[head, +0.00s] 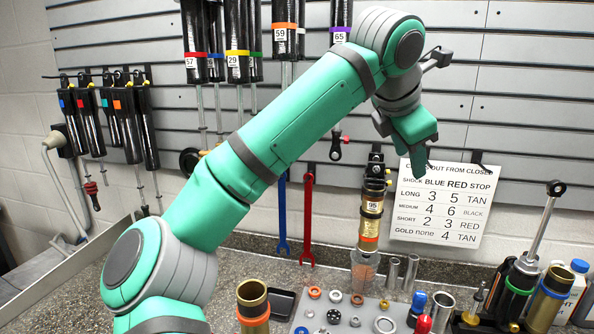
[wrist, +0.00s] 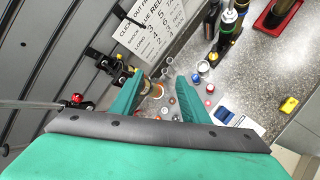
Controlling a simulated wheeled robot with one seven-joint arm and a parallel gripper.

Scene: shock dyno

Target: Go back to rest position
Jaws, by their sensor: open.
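My gripper (head: 428,160) hangs in the upper right of the head view, in front of the slatted wall and above the bench. Its fingers point downward. In the wrist view, the two green fingers of my gripper (wrist: 160,82) are spread apart with nothing held between them. Small parts on the bench show beyond the gap, and the fingers appear apart from them. My green and grey arm reaches up from the lower left of the head view and bends down at the upper right.
A paper chart (head: 440,203) hangs on the wall near my gripper. A white tray (head: 352,308) holds small rings and parts. Black shocks (head: 237,45) and red and blue wrenches (head: 307,222) hang on the wall. A tall shock (head: 520,270) stands at right.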

